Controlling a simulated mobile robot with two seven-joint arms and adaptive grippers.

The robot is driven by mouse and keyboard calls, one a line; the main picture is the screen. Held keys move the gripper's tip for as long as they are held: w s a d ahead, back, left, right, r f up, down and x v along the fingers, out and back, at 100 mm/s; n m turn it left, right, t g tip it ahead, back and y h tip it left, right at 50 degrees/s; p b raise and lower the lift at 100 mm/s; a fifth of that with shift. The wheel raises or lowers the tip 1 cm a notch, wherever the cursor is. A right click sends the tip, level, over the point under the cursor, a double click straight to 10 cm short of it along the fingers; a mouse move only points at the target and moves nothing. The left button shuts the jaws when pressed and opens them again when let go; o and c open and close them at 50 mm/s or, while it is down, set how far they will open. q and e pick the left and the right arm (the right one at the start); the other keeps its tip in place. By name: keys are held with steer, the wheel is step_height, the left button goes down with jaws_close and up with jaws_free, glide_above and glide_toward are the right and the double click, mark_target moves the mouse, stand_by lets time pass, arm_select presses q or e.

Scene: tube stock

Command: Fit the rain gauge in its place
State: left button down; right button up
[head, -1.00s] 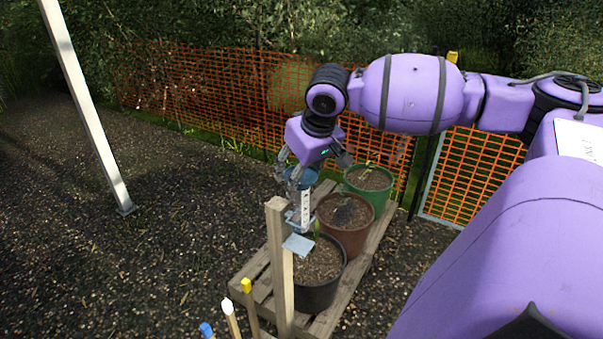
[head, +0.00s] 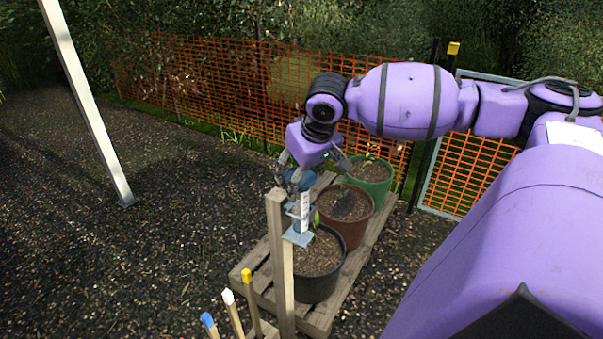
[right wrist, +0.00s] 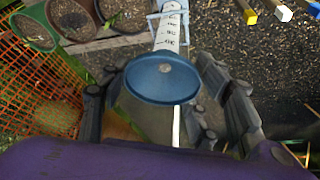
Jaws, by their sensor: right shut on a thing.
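The rain gauge has a blue funnel top (right wrist: 150,85) and a white marked tube (head: 304,208). My right gripper (head: 301,180) is shut on it near the funnel and holds it upright. A metal bracket (head: 297,238) with a flat lower plate is fixed to a wooden post (head: 281,260). In the right wrist view the tube passes through the bracket's square loop (right wrist: 186,28). The tube's lower end is close above the plate; I cannot tell whether they touch. My left gripper is not in view.
Black (head: 318,288), brown (head: 368,208) and green (head: 372,188) pots stand on a wooden pallet (head: 262,287) beside the post. Stakes with blue, white and yellow tips (head: 246,276) stand in front. Orange mesh fence (head: 200,95) runs behind. Gravel at left is open around a white post (head: 90,110).

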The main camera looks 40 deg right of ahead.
steer(key=shift+f, duration=1.5)
steer(key=o, duration=1.7)
steer(key=shift+c, duration=0.2)
steer(key=v, duration=0.7)
steer(key=shift+s+d+r, duration=0.1)
steer(key=shift+s+r, duration=0.1)
steer(key=shift+s, duration=0.1)
steer(key=shift+v, duration=2.2)
steer(key=shift+w, duration=0.1)
